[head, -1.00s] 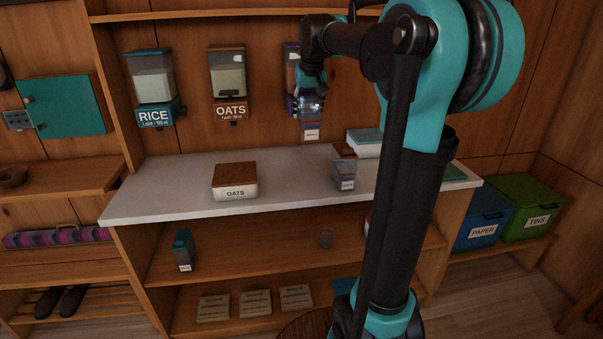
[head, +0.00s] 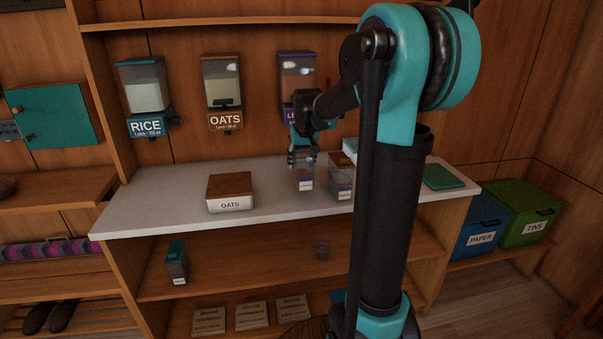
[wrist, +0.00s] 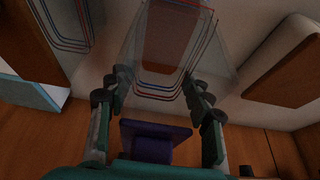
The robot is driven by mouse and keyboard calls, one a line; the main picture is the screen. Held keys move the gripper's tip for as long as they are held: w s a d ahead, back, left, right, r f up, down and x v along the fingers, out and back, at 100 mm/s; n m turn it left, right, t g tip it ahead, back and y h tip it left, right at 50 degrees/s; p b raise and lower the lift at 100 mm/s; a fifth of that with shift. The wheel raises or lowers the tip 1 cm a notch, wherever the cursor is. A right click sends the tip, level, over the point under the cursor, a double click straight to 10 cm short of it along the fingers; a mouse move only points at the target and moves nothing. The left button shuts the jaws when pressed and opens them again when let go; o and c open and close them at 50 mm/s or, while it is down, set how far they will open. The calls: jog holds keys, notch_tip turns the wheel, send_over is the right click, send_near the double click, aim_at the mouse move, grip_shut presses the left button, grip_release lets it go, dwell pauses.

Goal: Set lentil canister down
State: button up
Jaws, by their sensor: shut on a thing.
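The lentil canister (head: 304,181) is a clear, upright box with reddish contents low inside and a white label at its front. My gripper (head: 302,158) is shut on its upper part, above the white counter (head: 265,205). I cannot tell whether its base touches the counter. In the wrist view the clear canister (wrist: 180,40) sits between the two fingers of my gripper (wrist: 158,98). The purple lentil dispenser (head: 297,85) hangs on the wall behind, partly hidden by my arm.
A second clear canister (head: 341,184) stands close on the right. An OATS box (head: 230,192) with a brown lid stands to the left, with bare counter between. A teal flat item (head: 443,177) lies at the right end. RICE (head: 145,95) and OATS (head: 222,95) dispensers hang behind.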

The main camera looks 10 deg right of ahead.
jog(key=shift+f, duration=2.25)
jog(key=o, duration=1.4)
jog(key=shift+f, duration=0.1)
jog(key=shift+o, duration=0.2)
